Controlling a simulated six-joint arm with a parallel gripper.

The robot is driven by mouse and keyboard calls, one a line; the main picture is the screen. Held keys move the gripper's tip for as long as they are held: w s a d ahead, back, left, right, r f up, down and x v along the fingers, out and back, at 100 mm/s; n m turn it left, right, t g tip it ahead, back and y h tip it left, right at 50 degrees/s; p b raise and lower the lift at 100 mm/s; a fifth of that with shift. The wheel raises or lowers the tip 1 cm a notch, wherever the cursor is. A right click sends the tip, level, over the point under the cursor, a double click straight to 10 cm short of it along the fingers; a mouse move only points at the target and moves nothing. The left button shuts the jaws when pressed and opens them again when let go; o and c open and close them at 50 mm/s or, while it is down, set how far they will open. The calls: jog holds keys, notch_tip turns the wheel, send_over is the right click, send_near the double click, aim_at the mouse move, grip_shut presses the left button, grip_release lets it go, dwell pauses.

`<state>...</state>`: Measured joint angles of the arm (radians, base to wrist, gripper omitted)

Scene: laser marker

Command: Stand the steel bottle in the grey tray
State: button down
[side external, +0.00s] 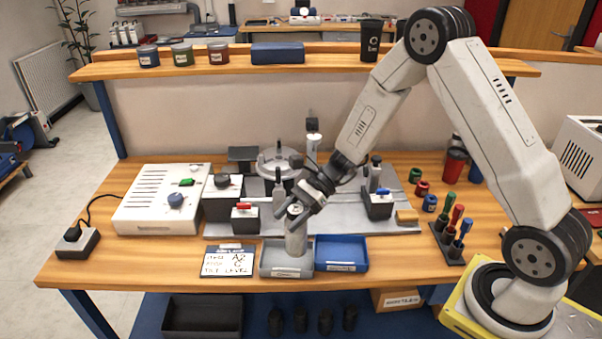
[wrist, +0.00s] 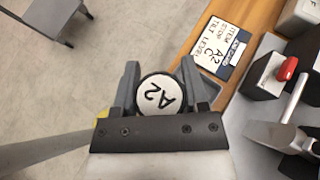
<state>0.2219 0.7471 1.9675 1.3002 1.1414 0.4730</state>
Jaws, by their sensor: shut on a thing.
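The steel bottle (side external: 296,238) is upright, with its lower end within the outline of the grey tray (side external: 270,270). I cannot tell whether its base touches the tray floor. My gripper (side external: 299,208) is shut on the bottle near its top. The fingers hide part of the bottle's upper side.
A blue tray (side external: 341,266) stands just right of the grey one. A handwritten card (side external: 228,262) lies to the left. Behind are a clamp with a red handle (side external: 244,216) and a round fixture (side external: 275,160). A rack of coloured tools (side external: 447,243) stands at right.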

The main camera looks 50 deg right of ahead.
jog(key=shift+w+a+f, duration=0.15)
jog(key=shift+w+f, duration=1.05)
jog(key=shift+f, duration=0.2)
jog(key=shift+f, duration=0.15)
jog(key=shift+w+f, duration=0.15)
jog(key=shift+f, duration=0.7)
jog(key=shift+w+f, duration=0.1)
jog(key=shift+f, duration=0.75)
jog(key=shift+f, duration=0.1)
jog(key=shift+c, duration=0.5)
grip_release()
